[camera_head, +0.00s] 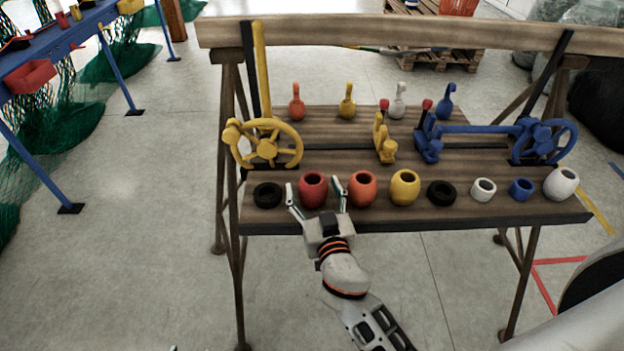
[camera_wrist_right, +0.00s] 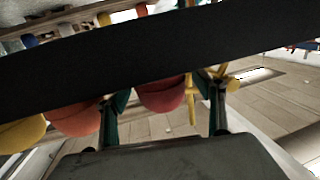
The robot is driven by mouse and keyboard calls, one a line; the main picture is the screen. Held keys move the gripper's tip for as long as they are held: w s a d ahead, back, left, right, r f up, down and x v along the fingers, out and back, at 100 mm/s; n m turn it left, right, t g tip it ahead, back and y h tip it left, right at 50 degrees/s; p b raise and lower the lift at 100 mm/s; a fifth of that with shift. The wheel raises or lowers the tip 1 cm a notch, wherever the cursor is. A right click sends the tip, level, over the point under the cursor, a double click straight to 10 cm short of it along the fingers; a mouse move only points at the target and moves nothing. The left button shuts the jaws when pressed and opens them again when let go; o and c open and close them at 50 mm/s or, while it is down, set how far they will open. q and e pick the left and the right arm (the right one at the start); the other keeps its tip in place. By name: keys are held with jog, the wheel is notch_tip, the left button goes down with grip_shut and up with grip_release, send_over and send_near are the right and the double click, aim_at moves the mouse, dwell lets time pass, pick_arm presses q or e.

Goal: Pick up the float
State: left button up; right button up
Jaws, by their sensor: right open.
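Several barrel-shaped floats stand in a row on the front plank of a wooden bench: a dark red float (camera_head: 313,190), an orange float (camera_head: 362,189), a yellow float (camera_head: 404,188), a small white float (camera_head: 483,190), a blue float (camera_head: 521,188) and a larger white float (camera_head: 561,184). My right gripper (camera_head: 312,184) is open at the bench's front edge, with one finger on each side of the dark red float. In the right wrist view the dark red float (camera_wrist_right: 162,97) shows between the fingers, its upper part hidden by a dark bar. My left gripper is not seen.
The orange float sits close to the right finger. A yellow handwheel (camera_head: 264,145) stands behind. The bench's dark front edge (camera_wrist_right: 60,68) crosses the wrist view.

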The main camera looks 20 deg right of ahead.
jog(key=shift+w+f, duration=0.1)
jog(key=shift+w, duration=0.3)
jog(key=shift+s, duration=0.15)
jog(key=c, duration=1.2)
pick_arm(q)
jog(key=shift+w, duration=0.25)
pick_arm(e)
jog(key=shift+c, duration=0.2)
pick_arm(q)
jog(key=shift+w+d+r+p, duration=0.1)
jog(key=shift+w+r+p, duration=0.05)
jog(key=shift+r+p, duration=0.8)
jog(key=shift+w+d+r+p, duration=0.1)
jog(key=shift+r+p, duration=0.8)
jog(key=shift+p, duration=0.05)
pick_arm(e)
notch_tip(320, 180, up, 10)
